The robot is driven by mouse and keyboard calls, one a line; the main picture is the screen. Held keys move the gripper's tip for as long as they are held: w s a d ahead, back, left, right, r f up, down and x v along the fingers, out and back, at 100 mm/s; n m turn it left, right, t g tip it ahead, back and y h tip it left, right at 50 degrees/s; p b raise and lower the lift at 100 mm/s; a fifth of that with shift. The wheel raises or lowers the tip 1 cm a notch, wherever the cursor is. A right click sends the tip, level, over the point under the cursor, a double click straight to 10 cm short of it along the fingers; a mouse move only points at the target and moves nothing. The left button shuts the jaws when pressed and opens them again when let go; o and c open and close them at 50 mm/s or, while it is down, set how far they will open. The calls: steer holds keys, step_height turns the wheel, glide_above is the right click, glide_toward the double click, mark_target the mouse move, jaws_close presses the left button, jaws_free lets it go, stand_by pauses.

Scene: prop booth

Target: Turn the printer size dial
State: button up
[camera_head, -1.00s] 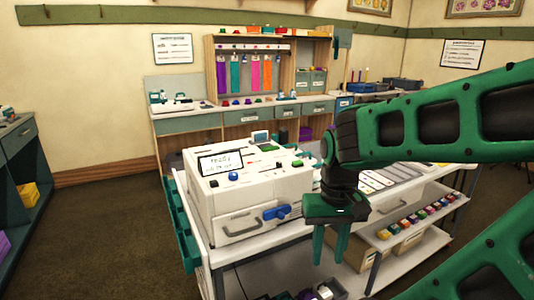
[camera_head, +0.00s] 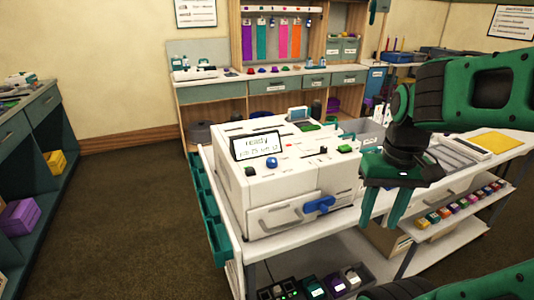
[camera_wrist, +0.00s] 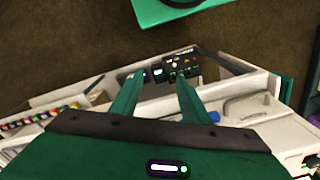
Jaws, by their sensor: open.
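The white printer (camera_head: 286,175) stands on a white table in the head view. Its top has a tilted "ready" screen (camera_head: 257,145), a blue knob (camera_head: 271,163) and a dark green knob (camera_head: 249,171). A blue lever-like handle (camera_head: 319,205) sits on its front. I cannot tell which control is the size dial. My gripper (camera_head: 379,222) is open and empty, pointing down, to the right of the printer's front and apart from it. In the wrist view its two fingers (camera_wrist: 157,80) are spread, with the printer's front at the right edge, partly cut off.
Teal bins (camera_head: 209,213) hang along the table's left side. A lower shelf holds several small coloured blocks (camera_head: 460,206). Dark devices (camera_head: 312,287) lie below the printer. A workbench (camera_head: 272,88) stands behind. The carpet (camera_head: 130,210) on the left is clear.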

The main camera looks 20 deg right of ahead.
steer(key=w+a+r+n, duration=0.2)
steer(key=w+r+n, duration=0.2)
steer(key=w+r, duration=0.3)
step_height(320, 180, up, 11)
steer(key=n, duration=1)
glide_above(272, 159)
step_height(272, 159, down, 10)
steer(key=shift+s+f, duration=0.1)
